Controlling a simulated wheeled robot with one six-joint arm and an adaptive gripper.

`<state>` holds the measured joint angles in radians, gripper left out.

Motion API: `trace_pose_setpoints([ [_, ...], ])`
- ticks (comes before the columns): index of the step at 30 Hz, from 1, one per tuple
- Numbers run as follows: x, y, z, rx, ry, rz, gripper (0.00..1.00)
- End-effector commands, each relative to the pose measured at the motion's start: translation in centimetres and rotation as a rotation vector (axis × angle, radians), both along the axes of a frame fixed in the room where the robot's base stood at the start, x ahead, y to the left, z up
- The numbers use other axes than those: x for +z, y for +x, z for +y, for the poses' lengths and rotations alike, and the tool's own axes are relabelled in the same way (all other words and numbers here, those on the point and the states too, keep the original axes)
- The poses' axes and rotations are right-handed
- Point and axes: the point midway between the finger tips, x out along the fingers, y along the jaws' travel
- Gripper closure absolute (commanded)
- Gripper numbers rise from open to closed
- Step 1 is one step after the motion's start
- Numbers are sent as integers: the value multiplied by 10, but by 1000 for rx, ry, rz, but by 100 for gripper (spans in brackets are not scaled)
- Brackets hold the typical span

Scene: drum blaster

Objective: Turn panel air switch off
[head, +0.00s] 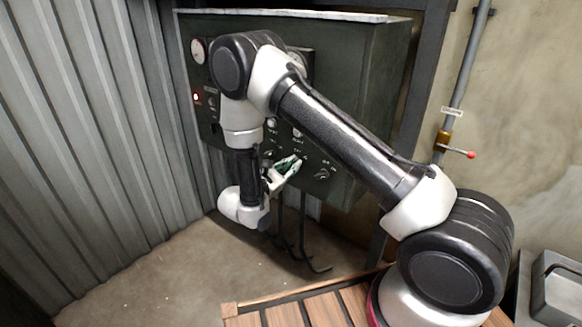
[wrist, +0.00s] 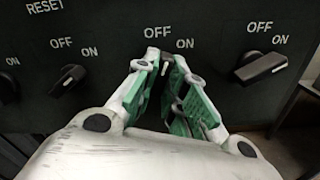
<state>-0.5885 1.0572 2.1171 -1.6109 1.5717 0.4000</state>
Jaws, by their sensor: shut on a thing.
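The dark green control panel (head: 345,100) hangs on the far wall, with rotary switches along its lower front. In the wrist view, my gripper (wrist: 166,62) has its green-padded fingers on either side of the middle switch's black knob (wrist: 163,71), shut on it. That knob is mostly hidden by the fingers, and its exact angle is hard to tell. OFF and ON are printed above it; its name label is out of view, so I cannot tell if it is the air switch. In the head view, my gripper (head: 287,167) is at the panel's lower front.
Other switches flank the gripper closely: a left knob (wrist: 68,80) and a right knob (wrist: 264,68), both tilted up to the right. Cables (head: 303,245) hang below the panel. A pipe with a red-tipped valve handle (head: 471,155) is on the right wall. A wooden slatted surface (head: 290,312) is in front.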

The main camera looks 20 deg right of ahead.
Motion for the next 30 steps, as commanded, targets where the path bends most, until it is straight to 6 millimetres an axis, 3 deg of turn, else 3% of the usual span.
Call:
trace_pose_setpoints([
  [15, 1, 0, -1, -3, -192, 262, 100],
  [30, 1, 0, -1, -3, -227, 309, 100],
])
